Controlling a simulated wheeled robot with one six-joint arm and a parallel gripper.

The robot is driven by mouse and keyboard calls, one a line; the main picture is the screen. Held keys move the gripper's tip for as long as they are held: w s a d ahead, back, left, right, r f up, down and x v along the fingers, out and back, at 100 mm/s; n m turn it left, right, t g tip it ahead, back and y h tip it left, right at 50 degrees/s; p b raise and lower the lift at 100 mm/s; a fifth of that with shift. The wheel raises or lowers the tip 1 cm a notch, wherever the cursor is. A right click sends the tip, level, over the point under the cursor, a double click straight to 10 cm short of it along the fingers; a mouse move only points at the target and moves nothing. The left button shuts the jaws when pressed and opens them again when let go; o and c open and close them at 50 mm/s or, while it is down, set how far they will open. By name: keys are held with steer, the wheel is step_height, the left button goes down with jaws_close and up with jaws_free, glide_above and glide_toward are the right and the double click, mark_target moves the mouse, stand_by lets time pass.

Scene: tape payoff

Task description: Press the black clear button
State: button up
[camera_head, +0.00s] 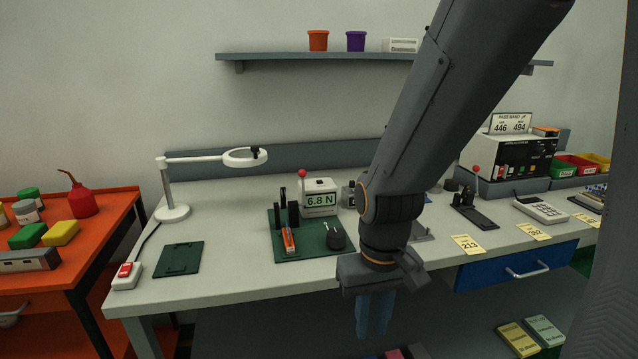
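A white gauge (322,211) with a green display reading "6.8 N" stands at the back of a dark green plate (290,256) on the bench. I cannot make out a clear button on it for certain at this size. A small dark rounded object (337,237) sits on the plate in front of it. A box with a black front panel (519,160) stands at the back right, its controls too small to read. My gripper (375,316) points down in front of the bench's front edge, apart from these things. Its two fingers look close together; no held object shows.
A magnifier lamp (171,212), a red-switch box (126,276) and a dark green pad (179,259) are on the left of the grey bench. A white keypad device (541,209) and yellow cards (467,244) are right. My arm hides the bench's middle.

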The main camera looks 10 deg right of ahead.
jaws_close()
stand_by(1.4)
